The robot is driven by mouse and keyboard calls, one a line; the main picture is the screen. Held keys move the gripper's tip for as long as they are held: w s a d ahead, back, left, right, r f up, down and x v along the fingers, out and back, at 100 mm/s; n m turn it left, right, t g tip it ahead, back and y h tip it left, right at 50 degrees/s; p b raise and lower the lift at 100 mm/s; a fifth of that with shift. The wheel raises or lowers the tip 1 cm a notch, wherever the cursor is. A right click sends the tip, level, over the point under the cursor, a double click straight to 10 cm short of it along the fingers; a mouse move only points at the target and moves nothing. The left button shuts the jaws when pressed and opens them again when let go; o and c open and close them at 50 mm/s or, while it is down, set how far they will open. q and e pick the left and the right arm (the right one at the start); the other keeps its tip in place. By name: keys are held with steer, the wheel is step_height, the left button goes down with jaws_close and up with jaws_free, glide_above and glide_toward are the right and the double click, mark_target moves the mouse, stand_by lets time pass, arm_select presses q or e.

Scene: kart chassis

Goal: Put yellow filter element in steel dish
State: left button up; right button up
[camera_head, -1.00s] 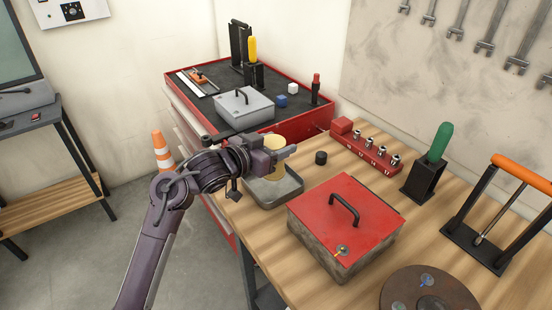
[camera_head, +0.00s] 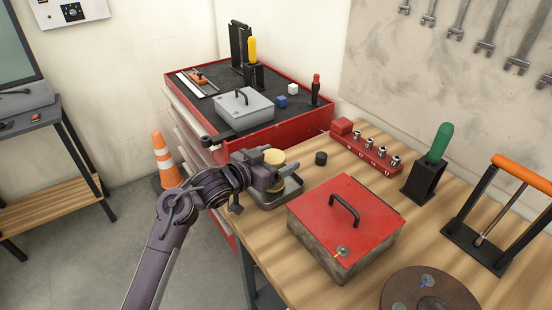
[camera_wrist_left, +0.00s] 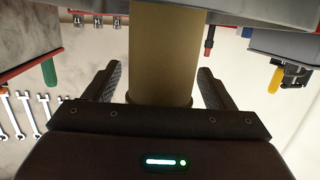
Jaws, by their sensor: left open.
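The yellow filter element (camera_head: 274,157) is a pale yellow cylinder that appears to stand upright in the steel dish (camera_head: 298,189), a shallow grey tray at the table's left corner. My left gripper (camera_head: 284,176) is open in front of the filter element and hides its lower part. In the left wrist view, the filter element (camera_wrist_left: 165,50) lies between the spread fingers of the gripper (camera_wrist_left: 160,80), with a gap on each side. Its contact with the dish floor is hidden. My right gripper is not in view.
A red-lidded box (camera_head: 372,222) stands right of the dish. A small black cylinder (camera_head: 321,158) and a red socket rack (camera_head: 366,150) are behind it. A red tool cabinet (camera_head: 290,131) with a grey box (camera_head: 243,108) stands beyond the dish.

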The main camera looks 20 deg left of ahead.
arm_select(q)
steer(key=shift+r, duration=0.2)
steer(key=v, duration=1.2)
steer(key=shift+b, duration=0.3)
steer(key=shift+s+f, duration=0.1)
